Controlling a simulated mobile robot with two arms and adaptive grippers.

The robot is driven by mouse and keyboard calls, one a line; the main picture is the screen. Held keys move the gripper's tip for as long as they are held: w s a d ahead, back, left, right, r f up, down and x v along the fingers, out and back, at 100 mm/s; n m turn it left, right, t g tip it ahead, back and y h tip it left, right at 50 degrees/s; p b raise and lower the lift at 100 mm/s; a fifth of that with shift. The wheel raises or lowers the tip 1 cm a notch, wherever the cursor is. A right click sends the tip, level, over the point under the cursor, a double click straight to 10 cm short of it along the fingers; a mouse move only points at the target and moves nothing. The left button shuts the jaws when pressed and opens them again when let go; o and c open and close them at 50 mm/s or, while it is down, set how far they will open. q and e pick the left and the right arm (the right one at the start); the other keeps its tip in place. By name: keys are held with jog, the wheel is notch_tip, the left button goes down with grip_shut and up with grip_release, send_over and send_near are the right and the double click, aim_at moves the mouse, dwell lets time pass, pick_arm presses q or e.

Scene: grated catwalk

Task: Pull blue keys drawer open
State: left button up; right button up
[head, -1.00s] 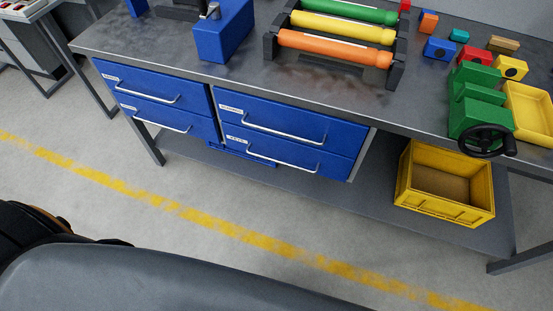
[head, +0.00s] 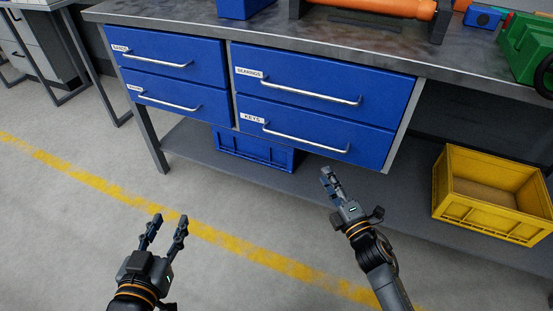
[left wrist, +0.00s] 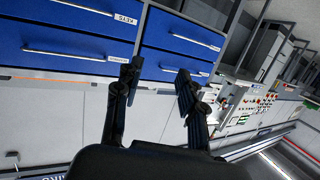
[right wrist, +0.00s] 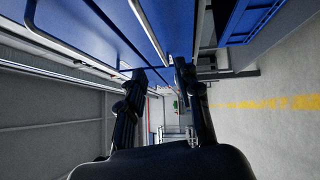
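The blue keys drawer (head: 318,133) is the lower drawer of the right-hand pair under the workbench, with a white KEYS label and a long silver bar handle (head: 306,145). It looks shut, flush with the drawer above. Its label also shows in the left wrist view (left wrist: 125,19). My right gripper (head: 328,176) is below and in front of this handle, apart from it and empty. In the right wrist view its fingers (right wrist: 160,72) stand apart. My left gripper (head: 168,222) is open and empty over the floor, lower left of the drawers; its fingers also stand apart in the left wrist view (left wrist: 160,72).
The bearings drawer (head: 320,85) is directly above, and two more blue drawers (head: 170,75) are on the left. A blue crate (head: 250,150) and a yellow crate (head: 490,195) sit on the lower shelf (head: 390,185). The floor in front is clear.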

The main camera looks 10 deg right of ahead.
aim_at(305, 142)
pick_arm(q)
notch_tip(305, 142, up, 11)
jog(key=d+t+h+b, duration=0.1)
jog(key=t+b, duration=0.1)
jog(key=t, duration=0.4)
jog(key=shift+s+t+h, duration=0.2)
jog(key=shift+t+h, duration=0.1)
jog(key=shift+h, duration=0.1)
pick_arm(e)
jog(key=shift+r+x, duration=0.2)
jog(key=shift+x, duration=3.35)
jog(key=shift+r+x, duration=0.15)
jog(key=shift+x, duration=3.35)
pick_arm(q)
jog(key=shift+d, duration=0.1)
pick_arm(e)
jog(key=shift+a, duration=0.2)
grip_shut()
